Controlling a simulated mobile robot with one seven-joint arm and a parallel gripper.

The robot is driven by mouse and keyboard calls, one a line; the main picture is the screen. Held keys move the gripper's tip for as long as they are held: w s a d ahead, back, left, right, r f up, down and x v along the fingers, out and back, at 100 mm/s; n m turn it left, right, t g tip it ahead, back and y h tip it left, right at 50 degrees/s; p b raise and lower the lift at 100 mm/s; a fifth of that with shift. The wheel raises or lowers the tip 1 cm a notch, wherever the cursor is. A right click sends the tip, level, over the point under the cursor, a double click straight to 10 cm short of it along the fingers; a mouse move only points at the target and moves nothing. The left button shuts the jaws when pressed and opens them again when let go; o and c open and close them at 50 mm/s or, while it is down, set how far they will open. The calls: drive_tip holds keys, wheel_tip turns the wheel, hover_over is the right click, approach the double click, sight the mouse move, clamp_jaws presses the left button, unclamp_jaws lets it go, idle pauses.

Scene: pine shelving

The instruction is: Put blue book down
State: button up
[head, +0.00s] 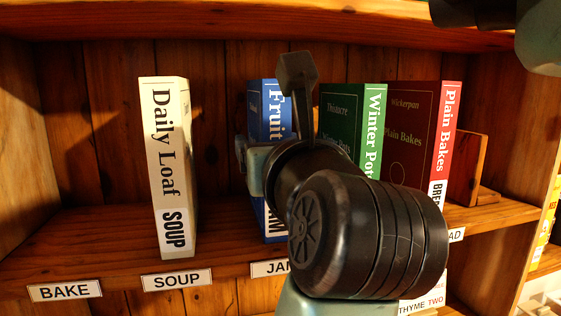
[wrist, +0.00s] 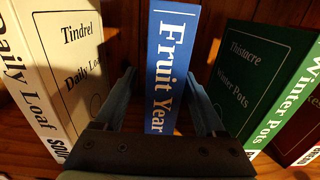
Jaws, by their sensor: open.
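The blue book (head: 268,125), with "Fruit" on its spine, stands upright on the pine shelf behind the JAM label (head: 270,268). In the head view my arm hides much of it. In the wrist view the blue book (wrist: 172,65) stands between my gripper's two fingers, its spine facing me and reading "Fruit Year". My gripper (wrist: 170,95) is open, with one finger on each side of the book. A small gap shows between the spine and each finger.
The cream "Daily Loaf" book (head: 168,165) stands left, above the SOUP label (head: 177,279). The green "Winter Pots" book (head: 372,130) and the red "Plain Bakes" book (head: 445,140) stand right. A wooden bookend (head: 468,168) stands beyond them. The shelf above BAKE (head: 65,291) is empty.

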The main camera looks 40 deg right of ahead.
drive_tip(key=b+v, duration=0.3)
drive_tip(key=v, duration=0.7)
drive_tip(key=w+a+r+m+t+y, duration=0.2)
drive_tip(key=a+m+t+y, duration=0.2)
drive_tip(key=a+m, duration=0.8)
drive_tip(key=w+a+r+m+t+y, duration=0.2)
drive_tip(key=a+m+t, duration=0.5)
drive_tip(key=a+m, duration=0.5)
drive_tip(key=shift+r+m+t+y, duration=0.4)
drive_tip(key=shift+r+m+y, duration=0.7)
drive_tip(key=shift+m, duration=1.8)
drive_tip(key=shift+w+a+f+y, duration=0.1)
drive_tip(key=shift+w+f+y, duration=0.05)
drive_tip(key=shift+f+y, duration=0.15)
